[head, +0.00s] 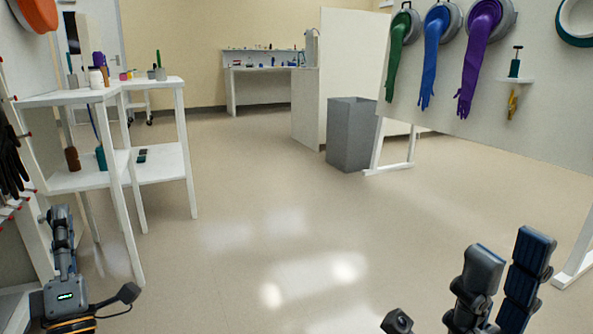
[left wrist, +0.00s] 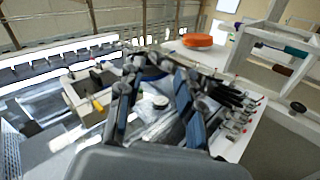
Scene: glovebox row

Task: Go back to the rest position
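My left gripper (head: 60,225) is at the lower left of the head view, seen edge-on beside the white shelving, with a small green display on its body. In the left wrist view its two fingers (left wrist: 158,85) stand apart with nothing clearly held between them; the gripper is open. My right gripper (head: 504,255) is at the lower right of the head view. Its two blue-padded fingers point up with a gap between them, and it looks open and empty above the floor.
White shelves (head: 160,146) with bottles stand close on the left. Black gloves (head: 11,160) hang there. A grey bin (head: 350,135) stands ahead. A panel with green, blue and purple gloves (head: 480,60) is at the right. The middle floor (head: 270,200) is clear.

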